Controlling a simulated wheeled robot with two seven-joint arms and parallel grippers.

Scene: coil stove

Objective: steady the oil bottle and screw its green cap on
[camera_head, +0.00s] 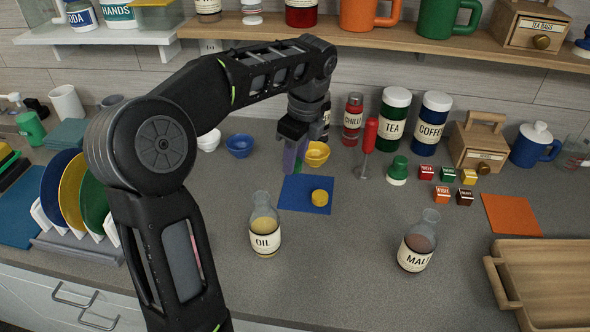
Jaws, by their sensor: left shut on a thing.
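The oil bottle (264,241) stands upright on the grey counter, left of the blue mat. It is clear glass with yellow oil, a white OIL label and a bare neck. My left gripper (294,164) reaches over the back left corner of the blue mat (295,195), behind the bottle and apart from it. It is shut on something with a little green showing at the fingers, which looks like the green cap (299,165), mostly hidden. A yellow cap (319,198) lies on the mat. My right gripper is not in view.
An uncapped MALT bottle (416,247) stands to the right. A dish rack with plates (75,185) is at left, a wooden tray (545,280) at right. The front middle counter is clear.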

